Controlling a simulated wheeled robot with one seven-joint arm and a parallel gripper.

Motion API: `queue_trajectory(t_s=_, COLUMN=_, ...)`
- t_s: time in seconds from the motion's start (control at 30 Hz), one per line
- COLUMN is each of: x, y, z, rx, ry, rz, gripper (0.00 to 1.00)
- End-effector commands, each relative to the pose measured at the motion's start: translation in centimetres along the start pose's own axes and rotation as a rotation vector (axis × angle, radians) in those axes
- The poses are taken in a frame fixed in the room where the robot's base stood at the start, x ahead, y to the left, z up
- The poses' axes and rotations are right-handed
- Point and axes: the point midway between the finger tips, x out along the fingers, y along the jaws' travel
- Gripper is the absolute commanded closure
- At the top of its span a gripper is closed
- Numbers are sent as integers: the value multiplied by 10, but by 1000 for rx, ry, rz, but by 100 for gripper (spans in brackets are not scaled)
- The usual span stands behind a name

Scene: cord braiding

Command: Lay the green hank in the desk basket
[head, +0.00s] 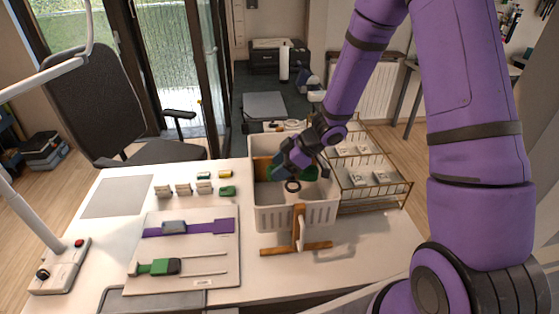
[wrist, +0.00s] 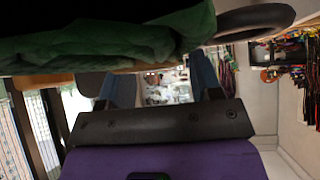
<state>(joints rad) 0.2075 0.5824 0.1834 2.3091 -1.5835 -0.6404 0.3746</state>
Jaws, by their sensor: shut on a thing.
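The white desk basket (head: 318,213) stands at the right part of the desk, with slatted walls. My gripper (head: 290,172) is over the basket's opening, low and near its rim. It is shut on the green hank (head: 307,173), which shows partly behind the fingers. In the wrist view the green hank (wrist: 110,45) lies across the top, in front of the blue fingertips (wrist: 163,75). Whether the hank touches the basket floor cannot be told.
A wooden stand (head: 299,228) is in front of the basket. A brass rack (head: 375,187) with small white items is to its right. A white board (head: 190,250) with purple and green tools lies left. Small coloured blocks (head: 228,190) sit behind it. A lamp base (head: 62,265) is far left.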

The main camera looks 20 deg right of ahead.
Motion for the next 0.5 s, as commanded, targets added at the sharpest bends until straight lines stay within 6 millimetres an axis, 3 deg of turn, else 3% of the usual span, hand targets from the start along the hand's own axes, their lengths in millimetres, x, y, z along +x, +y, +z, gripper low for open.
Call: queue_trajectory(t_s=0.5, x=32, y=0, z=32, rx=1, ry=-1, rz=-1, gripper=64)
